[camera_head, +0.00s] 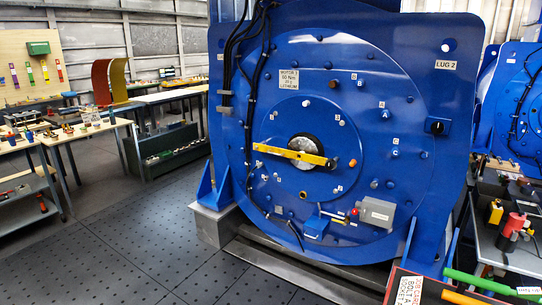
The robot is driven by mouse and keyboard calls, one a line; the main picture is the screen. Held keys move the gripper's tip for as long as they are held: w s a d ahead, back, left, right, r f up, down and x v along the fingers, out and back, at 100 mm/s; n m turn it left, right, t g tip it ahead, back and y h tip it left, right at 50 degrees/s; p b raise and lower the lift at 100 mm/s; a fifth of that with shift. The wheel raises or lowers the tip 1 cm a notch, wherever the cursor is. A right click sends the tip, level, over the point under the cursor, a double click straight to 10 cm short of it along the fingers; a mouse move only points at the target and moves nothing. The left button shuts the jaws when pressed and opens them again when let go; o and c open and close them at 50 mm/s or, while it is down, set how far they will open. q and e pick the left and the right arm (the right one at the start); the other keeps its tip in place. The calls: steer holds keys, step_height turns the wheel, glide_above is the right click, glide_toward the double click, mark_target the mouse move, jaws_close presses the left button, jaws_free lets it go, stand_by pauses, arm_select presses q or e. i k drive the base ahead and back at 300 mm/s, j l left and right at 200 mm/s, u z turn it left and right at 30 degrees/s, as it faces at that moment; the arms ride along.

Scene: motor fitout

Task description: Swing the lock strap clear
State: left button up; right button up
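A large blue round motor face (360,110) fills the middle of the view. A yellow bar (290,154), which looks like the lock strap, lies nearly level across the dark central hub (306,143), tilted slightly down to the right. Its left end is near a small fastener. An orange-brown knob (352,163) sits just right of the bar, apart from it. Neither of my grippers shows in this view.
A grey box (377,212) with a red knob and a blue bracket (315,226) stick out below the hub. Black cables (257,90) run down the left side. A red-edged sign and green-handled tools (480,281) are at the lower right. The dark floor (130,235) at left is clear.

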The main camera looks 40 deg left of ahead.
mark_target(305, 157)
steer(key=j+z, duration=0.1)
steer(key=j, duration=0.6)
steer(key=k+j+z, duration=0.1)
steer(key=j, duration=0.6)
steer(key=k+j+z, duration=0.15)
steer(key=j, duration=0.5)
steer(key=i, duration=0.05)
